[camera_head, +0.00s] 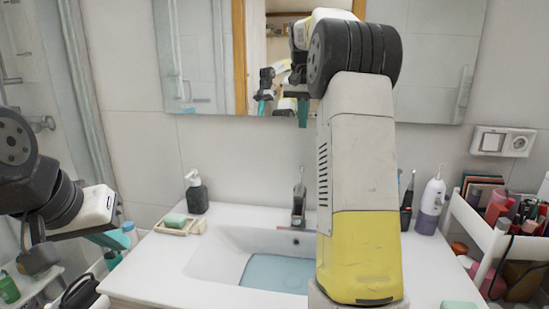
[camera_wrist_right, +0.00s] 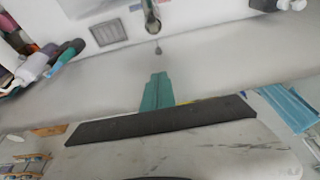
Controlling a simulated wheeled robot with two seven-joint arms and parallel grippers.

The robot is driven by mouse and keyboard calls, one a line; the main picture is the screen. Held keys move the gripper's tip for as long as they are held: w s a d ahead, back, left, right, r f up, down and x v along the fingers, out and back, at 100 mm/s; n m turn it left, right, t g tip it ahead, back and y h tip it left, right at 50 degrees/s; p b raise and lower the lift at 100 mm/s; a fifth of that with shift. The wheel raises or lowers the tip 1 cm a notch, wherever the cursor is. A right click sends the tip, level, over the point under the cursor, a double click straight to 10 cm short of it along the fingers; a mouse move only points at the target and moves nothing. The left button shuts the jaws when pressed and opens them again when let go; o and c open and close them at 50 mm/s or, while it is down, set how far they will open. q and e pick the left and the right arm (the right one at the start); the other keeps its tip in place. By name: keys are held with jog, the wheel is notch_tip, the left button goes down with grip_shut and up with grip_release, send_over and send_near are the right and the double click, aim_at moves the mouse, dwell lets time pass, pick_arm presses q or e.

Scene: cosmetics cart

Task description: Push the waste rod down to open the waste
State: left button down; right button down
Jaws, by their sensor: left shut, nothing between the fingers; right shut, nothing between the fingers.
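The tap (camera_head: 299,204) stands at the back of the white sink (camera_head: 215,258), which holds bluish water (camera_head: 275,273). A thin upright rod (camera_head: 301,174), likely the waste rod, shows at the tap's top. My left gripper (camera_head: 112,240) is shut and empty, left of the sink.
A soap dispenser (camera_head: 196,193) and soap dish (camera_head: 180,224) stand left of the tap. A toothbrush (camera_head: 407,204) and white flosser (camera_head: 431,204) stand right. A cosmetics cart (camera_head: 492,237) is at the far right. The mirror (camera_head: 205,60) is close behind my right gripper.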

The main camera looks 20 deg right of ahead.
jog(key=shift+w+f, duration=0.1)
dwell(0.3)
send_near(301, 166)
jog(key=x, duration=0.3)
jog(key=w+x, duration=0.1)
jog(key=x, duration=0.1)
jog(key=shift+d+f, duration=0.15)
jog(key=shift+d, duration=0.15)
jog(key=shift+f, duration=0.6)
jog(key=shift+f, duration=1.1)
